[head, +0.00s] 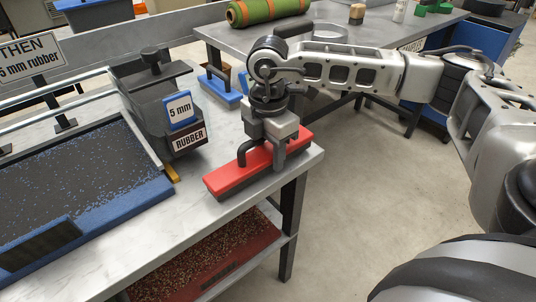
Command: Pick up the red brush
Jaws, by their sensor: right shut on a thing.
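The red brush (233,178) is a long red block with a grey lower edge and a dark handle on top. It is at the right front corner of the grey bench (120,255), in the middle of the head view. My right gripper (265,155) comes down over the brush from above, with its fingers at the handle, and is shut on it. The fingers hide part of the handle and the brush's middle. I cannot tell whether the brush rests on the bench or is just lifted. My left gripper is not in view.
A dark hopper labelled "5 mm rubber" (188,138) stands left of the brush. A blue-edged tray (160,192) of dark granules lies further left. A blue brush (216,88) lies behind. A green roll (268,10) is on the far table. Floor is open to the right.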

